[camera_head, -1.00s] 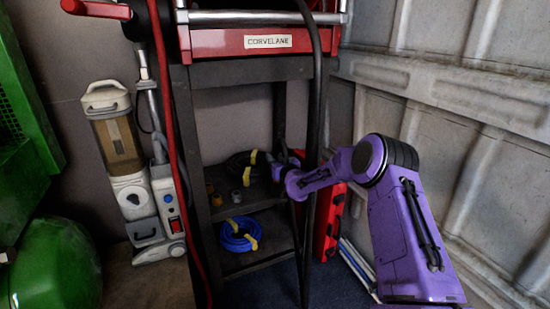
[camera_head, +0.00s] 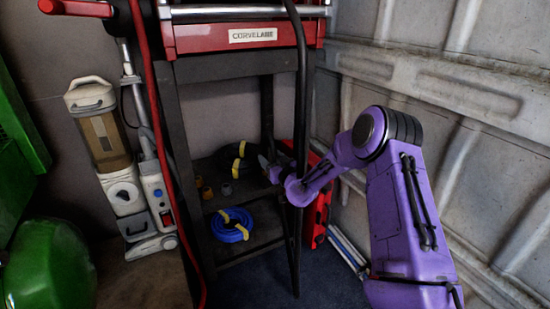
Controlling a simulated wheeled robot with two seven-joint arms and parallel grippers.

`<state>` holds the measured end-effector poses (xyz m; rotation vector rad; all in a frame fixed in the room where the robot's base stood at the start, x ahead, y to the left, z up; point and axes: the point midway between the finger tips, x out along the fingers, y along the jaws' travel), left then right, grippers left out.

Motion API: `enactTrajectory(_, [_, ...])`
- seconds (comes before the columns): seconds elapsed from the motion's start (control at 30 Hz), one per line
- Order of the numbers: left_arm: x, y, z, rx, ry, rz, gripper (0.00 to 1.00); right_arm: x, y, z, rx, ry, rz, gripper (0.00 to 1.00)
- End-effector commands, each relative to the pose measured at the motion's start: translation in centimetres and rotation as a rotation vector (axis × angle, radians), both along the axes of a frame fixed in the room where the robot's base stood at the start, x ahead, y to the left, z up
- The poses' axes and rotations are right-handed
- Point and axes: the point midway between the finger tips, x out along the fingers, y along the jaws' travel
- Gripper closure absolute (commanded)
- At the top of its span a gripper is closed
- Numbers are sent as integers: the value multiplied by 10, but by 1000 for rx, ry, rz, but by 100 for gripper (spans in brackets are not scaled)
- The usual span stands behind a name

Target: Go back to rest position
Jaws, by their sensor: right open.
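My right arm is purple and comes in from the lower right. Its gripper (camera_head: 270,170) is small and dark in the picture, beside the dark stand's upper shelf, close to the black coil with yellow ties (camera_head: 232,153). The jaws are open and I see nothing held in them. The black hanging hose (camera_head: 301,90) runs down just by the wrist. My left gripper is not in view.
A dark stand (camera_head: 222,70) carries a red unit labelled CORVELANE (camera_head: 240,38). A blue coil (camera_head: 231,225) lies on its lower shelf. A vacuum cleaner (camera_head: 108,150) and a green machine (camera_head: 45,265) stand left. A red case (camera_head: 317,215) and ribbed wall (camera_head: 430,80) are right.

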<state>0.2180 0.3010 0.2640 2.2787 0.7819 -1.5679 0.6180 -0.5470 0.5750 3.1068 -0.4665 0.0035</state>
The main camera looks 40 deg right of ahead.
Motion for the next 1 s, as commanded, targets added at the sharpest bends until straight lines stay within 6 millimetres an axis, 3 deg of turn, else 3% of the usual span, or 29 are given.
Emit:
enactTrajectory(0.2, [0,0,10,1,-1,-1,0,-31,10,1,0,0,1,42])
enactTrajectory(0.57, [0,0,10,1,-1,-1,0,-35,9,-1,36,-9,-6,42])
enactTrajectory(0.63, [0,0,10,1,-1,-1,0,-45,15,-18,192,-1,-68,42])
enactTrajectory(0.67, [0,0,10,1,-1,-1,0,-50,30,-31,273,22,-88,42])
enactTrajectory(0.77, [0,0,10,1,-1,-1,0,-79,82,-92,443,164,-150,42])
enactTrajectory(0.9, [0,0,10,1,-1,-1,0,-151,147,-177,562,416,-243,42])
enactTrajectory(1.0, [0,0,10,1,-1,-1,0,-210,181,-222,581,586,-300,42])
